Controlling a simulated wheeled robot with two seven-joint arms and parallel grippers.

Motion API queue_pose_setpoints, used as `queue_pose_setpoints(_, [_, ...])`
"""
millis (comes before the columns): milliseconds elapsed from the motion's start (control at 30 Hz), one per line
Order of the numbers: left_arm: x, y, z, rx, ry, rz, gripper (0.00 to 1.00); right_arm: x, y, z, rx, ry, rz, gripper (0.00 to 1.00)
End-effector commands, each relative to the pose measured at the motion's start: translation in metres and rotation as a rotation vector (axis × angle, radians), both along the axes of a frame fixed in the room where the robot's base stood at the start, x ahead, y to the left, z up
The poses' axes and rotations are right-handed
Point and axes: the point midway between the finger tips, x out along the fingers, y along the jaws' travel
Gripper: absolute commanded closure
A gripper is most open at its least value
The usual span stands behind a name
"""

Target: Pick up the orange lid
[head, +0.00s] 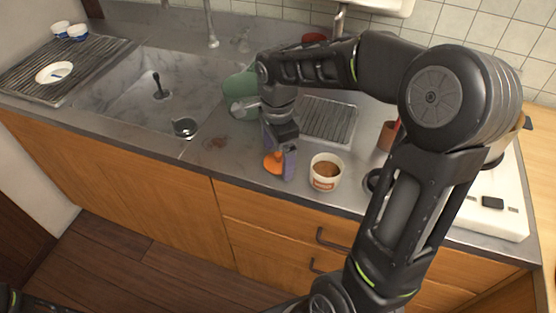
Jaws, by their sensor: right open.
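The orange lid (273,163) lies near the front edge of the grey counter, left of a white tub with brown contents (325,171). My right gripper (279,167) points down at the lid, with its purple-grey fingers around or just over it. The fingers hide part of the lid, and I cannot tell whether they touch it. The right gripper is open. Only a small dark part of my left arm shows at the bottom left corner; the left gripper is not in view.
The sink (145,95) lies to the left, with a drying rack (95,60) holding a white dish (54,73). A green object (238,88) and a metal grate (328,119) are behind the gripper. A white stove (497,213) stands at the right. Bare counter lies left of the lid.

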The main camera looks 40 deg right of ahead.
Motion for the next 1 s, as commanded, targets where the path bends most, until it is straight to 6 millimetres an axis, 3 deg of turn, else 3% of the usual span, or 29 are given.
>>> queue_pose_setpoints(600, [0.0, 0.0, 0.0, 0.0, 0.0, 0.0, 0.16, 0.0001, -0.0002, -0.0019, 0.0, -0.001, -0.001, 0.11])
queue_pose_setpoints(1000, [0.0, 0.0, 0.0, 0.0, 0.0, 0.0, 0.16, 0.0, -0.0002, -0.0019, 0.0, -0.001, -0.001, 0.43])
